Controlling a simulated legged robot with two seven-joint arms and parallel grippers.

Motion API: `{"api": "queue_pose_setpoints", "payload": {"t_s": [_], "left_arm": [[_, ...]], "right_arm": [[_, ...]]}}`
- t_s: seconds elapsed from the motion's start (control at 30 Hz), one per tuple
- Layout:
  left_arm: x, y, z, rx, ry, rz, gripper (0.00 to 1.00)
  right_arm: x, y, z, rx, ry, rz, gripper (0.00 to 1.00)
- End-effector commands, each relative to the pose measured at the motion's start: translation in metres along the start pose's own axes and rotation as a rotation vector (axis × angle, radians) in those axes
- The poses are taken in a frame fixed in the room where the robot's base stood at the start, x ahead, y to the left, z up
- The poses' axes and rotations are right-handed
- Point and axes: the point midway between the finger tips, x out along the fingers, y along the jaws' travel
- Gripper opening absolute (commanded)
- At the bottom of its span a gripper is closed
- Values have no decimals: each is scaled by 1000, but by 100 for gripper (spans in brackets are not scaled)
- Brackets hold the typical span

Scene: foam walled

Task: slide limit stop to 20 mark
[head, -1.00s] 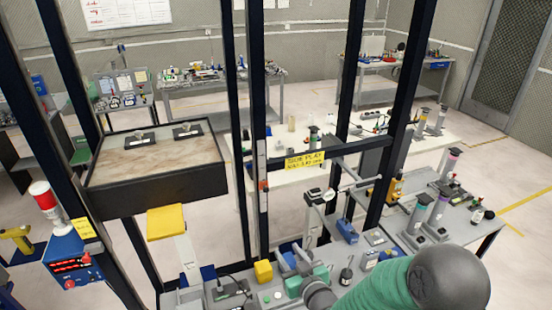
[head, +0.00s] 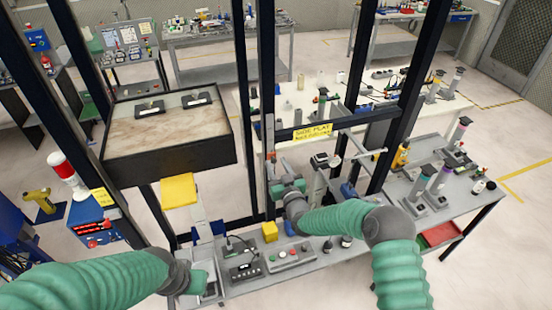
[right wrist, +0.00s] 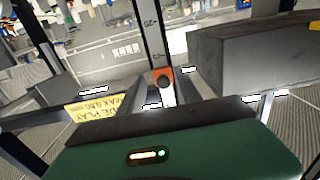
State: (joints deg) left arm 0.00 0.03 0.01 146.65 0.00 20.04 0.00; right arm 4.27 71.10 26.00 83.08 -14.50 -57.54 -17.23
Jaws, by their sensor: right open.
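The limit stop is an orange block with a dark round knob (right wrist: 162,82); in the right wrist view it sits on a pale upright scale (right wrist: 152,35) with dark marks too small to read surely. In the head view the scale strip (head: 269,133) runs along a dark frame post. My right gripper (head: 279,172) is at the lower part of this strip. In the right wrist view its open fingers (right wrist: 160,92) stand on either side of the stop; contact cannot be told. My left gripper (head: 205,286) is low at the front left, its fingers unclear.
A yellow side-play sign (head: 313,131) hangs on the crossbar right of the strip. A dark-edged box (head: 170,165) stands left of it. A bench below carries a button box (head: 290,256) and a yellow block (head: 269,231). Dark frame posts surround my right arm.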

Motion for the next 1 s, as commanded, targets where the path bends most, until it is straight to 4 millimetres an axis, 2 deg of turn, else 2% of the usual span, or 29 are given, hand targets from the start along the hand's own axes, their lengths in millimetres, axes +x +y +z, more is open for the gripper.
{"api": "queue_pose_setpoints", "payload": {"t_s": [0.13,0.4,0.7,1.0], "left_arm": [[-4,0,-1,0,0,0,0],[-4,0,-1,0,-1,0,0],[-4,0,-1,0,0,0,0],[-4,0,-1,0,0,0,0]], "right_arm": [[10,0,-2,0,1,1,40],[14,1,1,0,-2,1,39],[13,0,0,0,-1,0,0],[12,1,-1,0,1,1,0]]}}
